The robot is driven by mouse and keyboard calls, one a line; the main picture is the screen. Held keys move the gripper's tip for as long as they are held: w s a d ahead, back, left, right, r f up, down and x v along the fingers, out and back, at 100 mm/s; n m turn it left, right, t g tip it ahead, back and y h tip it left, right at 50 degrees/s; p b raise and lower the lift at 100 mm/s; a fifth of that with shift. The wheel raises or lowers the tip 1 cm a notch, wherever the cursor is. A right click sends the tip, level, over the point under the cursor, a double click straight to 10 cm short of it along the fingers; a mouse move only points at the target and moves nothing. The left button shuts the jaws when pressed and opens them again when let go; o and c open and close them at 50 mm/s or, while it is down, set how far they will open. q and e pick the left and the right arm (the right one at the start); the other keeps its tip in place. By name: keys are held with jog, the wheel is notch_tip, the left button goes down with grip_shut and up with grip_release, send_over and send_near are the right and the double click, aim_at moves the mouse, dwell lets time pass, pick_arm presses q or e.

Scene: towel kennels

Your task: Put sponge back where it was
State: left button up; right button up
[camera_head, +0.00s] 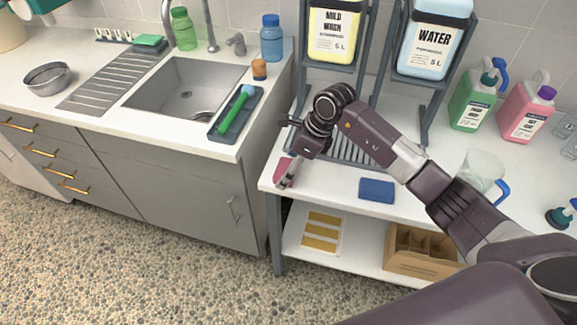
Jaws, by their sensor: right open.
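A blue sponge-like block (377,189) lies flat on the white side table (335,193), near its front edge. A green sponge (149,41) sits at the back of the counter, beside the drainboard. My right gripper (289,174) points down over the left front corner of the side table, left of the blue block and apart from it. It is open. A small pink item (283,169) shows at its fingertips; I cannot tell whether they touch it. My left gripper is not in view.
A steel sink (185,88) and a dark tray (222,128) with a green brush are on the left counter. Jug racks stand behind my right arm. Green (471,103) and pink (526,107) bottles and a clear pitcher (480,170) stand at right. A gap separates counter and table.

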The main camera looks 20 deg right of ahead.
jog(key=b+v, duration=0.1)
jog(key=v, duration=1.1)
